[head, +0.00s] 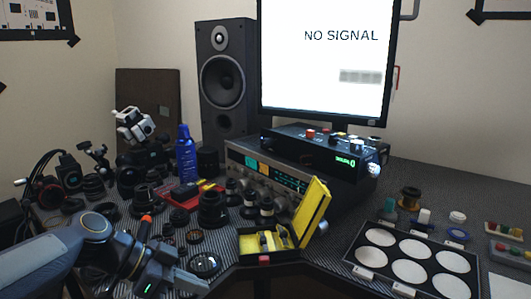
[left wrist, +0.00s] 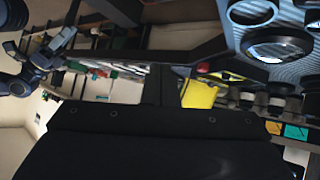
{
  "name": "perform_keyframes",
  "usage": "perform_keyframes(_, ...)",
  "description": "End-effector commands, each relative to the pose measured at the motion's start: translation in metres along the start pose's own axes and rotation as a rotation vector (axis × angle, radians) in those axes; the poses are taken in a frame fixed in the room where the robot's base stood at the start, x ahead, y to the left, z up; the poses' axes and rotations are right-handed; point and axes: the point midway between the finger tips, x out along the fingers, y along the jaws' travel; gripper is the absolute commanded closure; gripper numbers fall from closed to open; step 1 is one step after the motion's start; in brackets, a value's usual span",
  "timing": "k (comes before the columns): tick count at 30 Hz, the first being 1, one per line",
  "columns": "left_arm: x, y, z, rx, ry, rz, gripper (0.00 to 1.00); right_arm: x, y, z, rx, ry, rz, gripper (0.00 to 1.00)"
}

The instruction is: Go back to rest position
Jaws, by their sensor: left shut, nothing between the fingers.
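My left arm comes in from the lower left of the head view. Its gripper (head: 178,277) is low over the near edge of the desk, beside a round black lens part (head: 204,264). The gripper is shut and holds nothing. In the left wrist view a broad black shape fills the bottom and hides much of the scene. My right gripper does not show in the head view.
An open yellow case (head: 312,212) stands right of my left gripper. Black lenses (head: 213,208) and a blue bottle (head: 185,155) crowd the desk behind it. A tray with white round wells (head: 412,272) lies at the right. A monitor (head: 322,60) and speaker (head: 220,75) stand behind.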

Motion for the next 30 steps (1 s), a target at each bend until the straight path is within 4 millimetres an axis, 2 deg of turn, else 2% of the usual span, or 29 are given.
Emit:
perform_keyframes(7,-0.007,0.039,0.043,-0.269,-0.156,-0.158,1.0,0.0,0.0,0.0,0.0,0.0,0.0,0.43)
perform_keyframes(12,-0.019,0.072,0.086,-0.529,-0.203,-0.336,1.0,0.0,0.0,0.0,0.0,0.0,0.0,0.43)
perform_keyframes(18,-0.029,0.104,0.134,-0.816,-0.148,-0.513,1.0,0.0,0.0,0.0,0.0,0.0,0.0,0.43)
perform_keyframes(25,-0.025,0.129,0.176,-1.065,-0.022,-0.621,1.0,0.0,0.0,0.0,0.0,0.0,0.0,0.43)
perform_keyframes(26,-0.029,0.131,0.172,-1.083,-0.014,-0.626,1.0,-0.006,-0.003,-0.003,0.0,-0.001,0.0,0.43)
perform_keyframes(27,-0.04,0.132,0.159,-1.08,-0.02,-0.625,1.0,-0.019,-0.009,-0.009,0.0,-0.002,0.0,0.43)
perform_keyframes(30,-0.052,0.135,0.143,-1.079,-0.022,-0.624,1.0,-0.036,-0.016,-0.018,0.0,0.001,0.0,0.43)
